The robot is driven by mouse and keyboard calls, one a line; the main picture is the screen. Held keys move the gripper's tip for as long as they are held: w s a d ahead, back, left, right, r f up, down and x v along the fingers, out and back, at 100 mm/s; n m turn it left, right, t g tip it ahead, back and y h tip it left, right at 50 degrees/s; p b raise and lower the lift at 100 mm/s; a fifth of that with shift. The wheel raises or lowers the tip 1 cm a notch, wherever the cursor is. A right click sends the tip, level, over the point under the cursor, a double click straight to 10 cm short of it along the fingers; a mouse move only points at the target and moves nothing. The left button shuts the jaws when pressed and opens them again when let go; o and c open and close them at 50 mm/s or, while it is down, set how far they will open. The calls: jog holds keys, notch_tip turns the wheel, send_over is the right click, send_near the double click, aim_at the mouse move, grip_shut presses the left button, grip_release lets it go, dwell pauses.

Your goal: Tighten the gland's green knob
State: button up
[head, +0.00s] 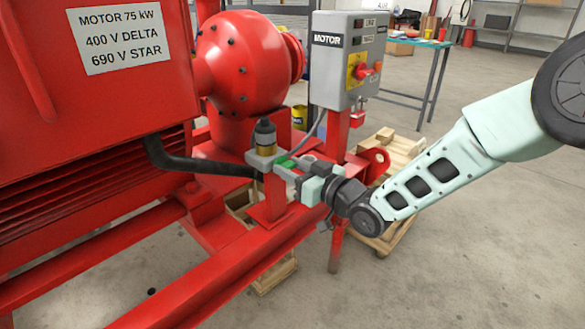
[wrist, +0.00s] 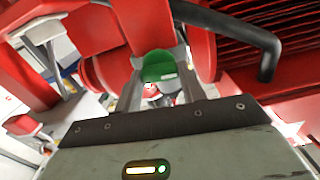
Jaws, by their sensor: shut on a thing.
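The green knob (wrist: 158,66) shows in the wrist view between the two fingers of my gripper (wrist: 160,85). My gripper is shut on it, with a finger on each side. In the head view the green knob (head: 284,161) is a small green patch, mostly hidden by my gripper (head: 280,168). It sits beside a grey fitting below a dark-capped, brass-coloured part (head: 265,138). The gland itself is hard to make out behind the fingers.
A black hose (head: 190,162) runs from the red motor (head: 95,70) to the fitting. The red pump (head: 245,65) stands behind it. A grey motor switch box (head: 347,60) stands above and behind my gripper. Red skid beams (head: 220,275) run below.

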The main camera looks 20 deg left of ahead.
jog(key=m, duration=0.4)
jog(key=shift+w+p, duration=0.15)
jog(key=shift+p, duration=0.15)
jog(key=m, duration=0.3)
jog(key=shift+d+m, duration=0.1)
jog(key=shift+m, duration=0.2)
jog(key=m, duration=0.6)
jog(key=shift+w+f, duration=0.1)
jog(key=shift+f, duration=0.1)
jog(key=m+b, duration=0.1)
jog(key=m, duration=0.4)
jog(key=shift+f+m, duration=0.15)
jog(key=shift+m, duration=0.25)
jog(key=shift+m+b, duration=0.8)
jog(key=shift+m, duration=1)
jog(key=o, duration=1)
jog(key=p+v, duration=0.1)
jog(key=v, duration=1.6)
jog(key=shift+d+p, duration=0.2)
jog(key=shift+p, duration=0.1)
